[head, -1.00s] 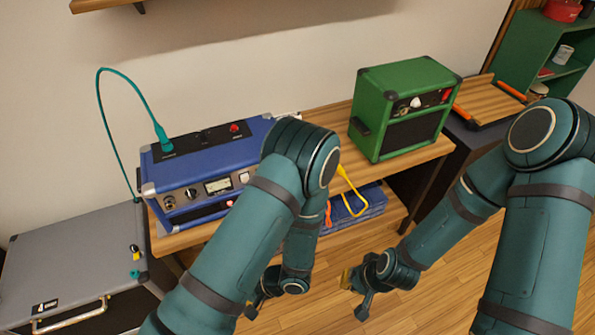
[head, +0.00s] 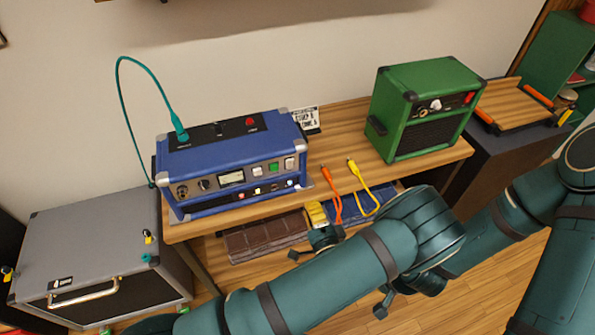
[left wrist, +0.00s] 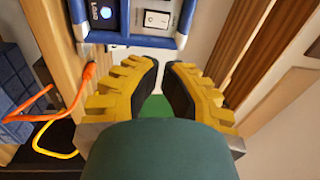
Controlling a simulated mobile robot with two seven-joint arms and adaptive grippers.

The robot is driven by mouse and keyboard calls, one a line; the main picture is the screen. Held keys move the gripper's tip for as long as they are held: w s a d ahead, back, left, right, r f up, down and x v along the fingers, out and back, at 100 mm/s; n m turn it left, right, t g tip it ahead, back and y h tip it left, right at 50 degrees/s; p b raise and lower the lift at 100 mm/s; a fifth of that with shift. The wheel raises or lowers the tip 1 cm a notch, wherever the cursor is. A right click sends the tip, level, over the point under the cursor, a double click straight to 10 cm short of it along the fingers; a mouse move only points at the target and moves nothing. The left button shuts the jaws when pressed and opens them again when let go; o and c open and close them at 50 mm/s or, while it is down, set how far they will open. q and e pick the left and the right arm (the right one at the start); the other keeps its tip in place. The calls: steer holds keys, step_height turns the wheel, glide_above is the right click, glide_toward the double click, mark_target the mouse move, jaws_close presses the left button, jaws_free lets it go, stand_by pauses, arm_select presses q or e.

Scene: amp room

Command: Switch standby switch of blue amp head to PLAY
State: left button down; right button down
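The blue amp head (head: 235,160) stands on the wooden table; its front panel has a meter, a knob and several small switches. A white rocker switch (head: 289,164) sits at the panel's right; a white rocker also shows in the left wrist view (left wrist: 157,18) beside a lit blue button. I cannot read which switch is standby. My left gripper (head: 317,214) is in front of and below the amp's right side, touching nothing visible. In the left wrist view its yellow fingers (left wrist: 161,72) are apart and empty. My right gripper (head: 381,303) is low, mostly hidden behind my left arm.
A green amp (head: 425,105) stands on the table's right. Orange (head: 331,180) and yellow (head: 361,180) cables hang over the front edge near my left gripper. A teal cable (head: 120,100) plugs into the blue amp's top. A grey case (head: 95,235) stands at left.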

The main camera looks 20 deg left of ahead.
mark_target(293, 162)
arm_select(q)
steer(key=x, duration=1.4)
steer(key=shift+r, duration=0.1)
